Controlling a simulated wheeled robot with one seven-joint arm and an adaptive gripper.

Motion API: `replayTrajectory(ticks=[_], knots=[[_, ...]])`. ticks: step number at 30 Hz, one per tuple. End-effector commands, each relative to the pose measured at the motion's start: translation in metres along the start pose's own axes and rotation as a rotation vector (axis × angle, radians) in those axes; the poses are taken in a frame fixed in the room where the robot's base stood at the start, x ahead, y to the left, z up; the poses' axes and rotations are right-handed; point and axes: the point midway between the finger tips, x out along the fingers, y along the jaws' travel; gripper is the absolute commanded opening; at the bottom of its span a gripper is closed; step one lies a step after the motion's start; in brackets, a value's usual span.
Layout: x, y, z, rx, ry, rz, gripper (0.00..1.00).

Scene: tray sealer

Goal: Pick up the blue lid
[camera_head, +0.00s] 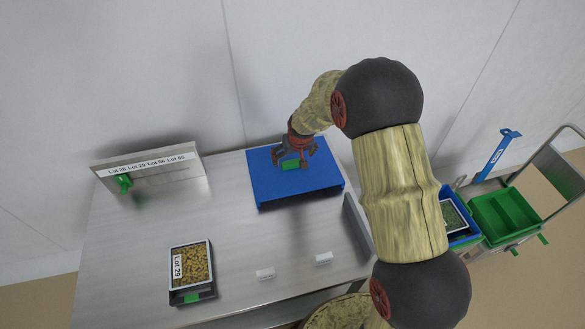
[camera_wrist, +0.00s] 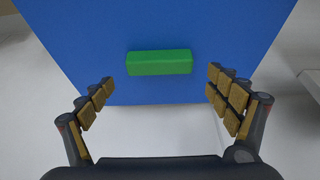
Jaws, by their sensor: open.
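The blue lid (camera_head: 318,189) is a flat panel with a green block-shaped handle (camera_head: 290,165) on top, toward the back of the metal table. In the wrist view the lid (camera_wrist: 230,30) fills the upper middle, and the green handle (camera_wrist: 159,62) lies across it. My gripper (camera_head: 294,155) is over the lid at the handle. In the wrist view my gripper (camera_wrist: 160,85) is open, its padded fingers apart on either side of the handle's width. The handle appears just ahead of the fingertips and nothing is between the pads. Whether a finger touches the lid cannot be told.
A tray (camera_head: 191,270) labelled "Lot 29" stands at the front left of the table (camera_head: 130,235). A labelled panel (camera_head: 150,163) with a green knob stands back left. A cart with green bins (camera_head: 506,212) is right.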

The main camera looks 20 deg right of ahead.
Motion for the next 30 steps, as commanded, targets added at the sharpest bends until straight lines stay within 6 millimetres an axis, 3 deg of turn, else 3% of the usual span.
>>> replayTrajectory(ticks=[3, 11, 30], knots=[[0.0183, 0.0002, 0.0008, 0.000, 0.000, 0.000, 0.89], [0.0198, 0.0003, -0.0005, 0.001, 0.000, 0.000, 0.89], [0.0198, 0.0003, -0.0001, 0.001, 0.000, 0.000, 0.53]])
